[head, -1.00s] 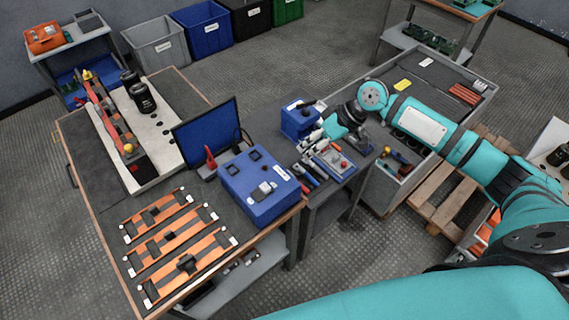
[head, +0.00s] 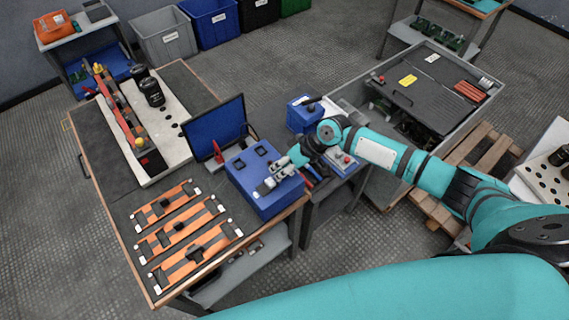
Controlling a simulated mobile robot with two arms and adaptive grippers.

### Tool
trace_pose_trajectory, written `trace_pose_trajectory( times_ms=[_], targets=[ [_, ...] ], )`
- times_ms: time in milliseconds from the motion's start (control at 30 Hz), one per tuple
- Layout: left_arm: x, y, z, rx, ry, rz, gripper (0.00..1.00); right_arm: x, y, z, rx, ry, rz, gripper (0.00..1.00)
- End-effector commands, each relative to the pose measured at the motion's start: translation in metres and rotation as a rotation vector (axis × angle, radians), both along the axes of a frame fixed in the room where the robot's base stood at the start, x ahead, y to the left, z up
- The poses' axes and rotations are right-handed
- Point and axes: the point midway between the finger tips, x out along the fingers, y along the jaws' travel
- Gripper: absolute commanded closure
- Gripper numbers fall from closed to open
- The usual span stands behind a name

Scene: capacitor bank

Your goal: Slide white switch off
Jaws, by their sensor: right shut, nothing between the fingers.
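The blue box (head: 275,203) stands on the right part of the workbench, with two dark square fittings on its top. The white switch (head: 263,189) is on the box top, mostly covered by my right gripper. My right gripper (head: 270,183) reaches in from the right over the box, shut and empty, with its fingertips at the switch. I cannot tell whether they touch it, nor the switch's position. My left gripper is not in view.
A blue panel (head: 213,131) stands upright behind the box, with a red clamp (head: 217,152) beside it. Orange busbar frames (head: 180,228) lie at the bench's front left. A smaller blue box (head: 301,116) sits on the side table near my right forearm.

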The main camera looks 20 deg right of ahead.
Motion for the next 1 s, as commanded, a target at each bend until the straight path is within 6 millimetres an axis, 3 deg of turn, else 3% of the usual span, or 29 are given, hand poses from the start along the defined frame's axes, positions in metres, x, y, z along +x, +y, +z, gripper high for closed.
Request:
trace_pose_trajectory(
  times_ms=[267,500,1000],
  targets=[
    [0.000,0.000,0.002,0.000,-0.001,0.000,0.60,-0.001,0.003,0.001,0.002,0.001,0.001,1.00],
    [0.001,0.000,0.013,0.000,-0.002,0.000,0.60,-0.010,0.028,0.002,0.004,0.000,0.002,1.00],
    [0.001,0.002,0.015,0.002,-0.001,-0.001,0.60,-0.010,0.027,0.001,0.001,-0.001,-0.002,1.00]
  ],
)
